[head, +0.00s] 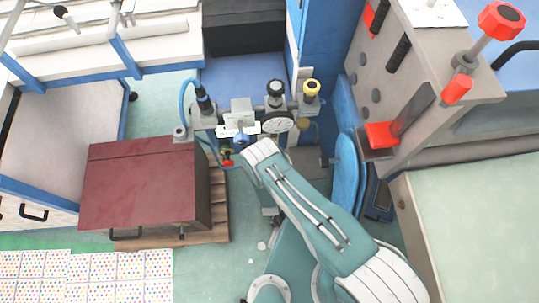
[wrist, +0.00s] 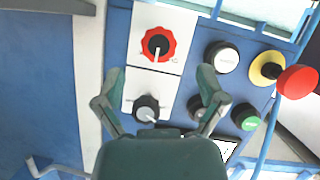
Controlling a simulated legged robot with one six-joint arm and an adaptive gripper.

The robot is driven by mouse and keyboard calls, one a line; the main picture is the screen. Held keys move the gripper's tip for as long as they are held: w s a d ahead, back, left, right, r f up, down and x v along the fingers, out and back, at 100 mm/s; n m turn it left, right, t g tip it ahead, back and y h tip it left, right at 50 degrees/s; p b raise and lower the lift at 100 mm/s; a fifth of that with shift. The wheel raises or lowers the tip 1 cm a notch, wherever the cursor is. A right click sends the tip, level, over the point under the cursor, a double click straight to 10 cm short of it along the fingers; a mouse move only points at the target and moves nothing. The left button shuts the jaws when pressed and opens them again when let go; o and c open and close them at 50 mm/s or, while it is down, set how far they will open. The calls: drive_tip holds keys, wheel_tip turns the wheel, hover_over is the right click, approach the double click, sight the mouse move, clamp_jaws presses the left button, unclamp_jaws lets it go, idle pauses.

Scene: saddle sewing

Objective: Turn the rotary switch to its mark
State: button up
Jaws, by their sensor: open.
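In the wrist view a blue control panel (wrist: 185,118) faces me. A red rotary switch (wrist: 158,44) with a black centre and a pale pointer, directed downward, sits on a white plate at its upper middle. A second rotary switch (wrist: 146,107), grey and black with a white pointer toward the lower right, sits below it. Which one the task means cannot be told. My gripper (wrist: 162,73) is open and empty. Its two fingers spread on either side, below the red switch and around the lower one in the picture. Contact with either is not visible.
Right of the switches are a white button (wrist: 221,56), a green button (wrist: 246,117) and a red mushroom button (wrist: 297,81) near a yellow collar. In the head view a dark red box (head: 145,185) stands left of my arm, and a grey machine (head: 425,75) stands right.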

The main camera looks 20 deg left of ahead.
drive_tip(key=x, duration=0.6)
drive_tip(key=c, duration=1.2)
